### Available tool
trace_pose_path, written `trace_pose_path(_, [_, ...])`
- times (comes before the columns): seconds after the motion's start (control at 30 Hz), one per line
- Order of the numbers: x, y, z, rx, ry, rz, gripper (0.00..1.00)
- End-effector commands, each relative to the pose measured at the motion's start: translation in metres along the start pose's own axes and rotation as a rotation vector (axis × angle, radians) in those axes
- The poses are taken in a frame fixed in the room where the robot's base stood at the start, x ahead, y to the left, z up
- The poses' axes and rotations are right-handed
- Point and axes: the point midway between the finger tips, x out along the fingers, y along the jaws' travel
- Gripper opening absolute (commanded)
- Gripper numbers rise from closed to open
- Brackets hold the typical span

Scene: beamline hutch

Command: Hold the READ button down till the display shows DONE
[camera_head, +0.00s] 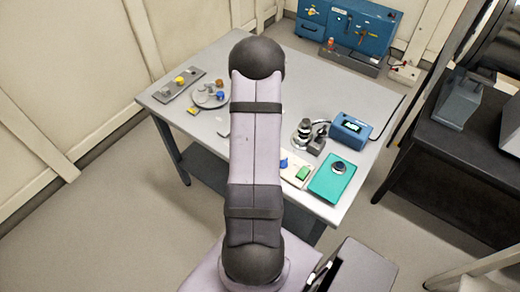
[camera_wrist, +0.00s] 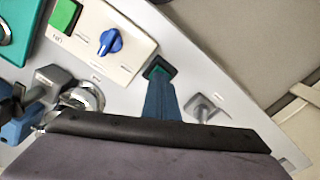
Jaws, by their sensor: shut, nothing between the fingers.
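A blue box with a small lit display (camera_head: 350,127) stands on the right side of the table; its text is too small to read. In front of it lies a teal box (camera_head: 324,188) with a dark round button (camera_head: 339,168) on top. Beside it is a pale panel with a green button (camera_head: 303,173) and a blue knob; these show larger in the wrist view, the green button (camera_wrist: 62,16) and blue knob (camera_wrist: 110,42). I cannot read which button is READ. My gripper (camera_wrist: 158,70) is shut and empty, near the panel's edge; my arm hides it in the head view.
A metal stand (camera_head: 303,133) rises beside the display box. A grey strip with a yellow button (camera_head: 180,81) and a round plate with knobs (camera_head: 208,97) lie at the left. A blue tool panel (camera_head: 350,25) stands behind. The table's front-left top is clear.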

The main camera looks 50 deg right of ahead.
Motion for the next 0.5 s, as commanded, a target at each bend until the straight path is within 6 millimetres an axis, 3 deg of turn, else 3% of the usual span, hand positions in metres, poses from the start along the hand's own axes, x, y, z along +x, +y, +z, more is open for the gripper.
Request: trace_pose_path(0.5, [-0.041,0.000,-0.001,0.000,0.002,0.000,0.00])
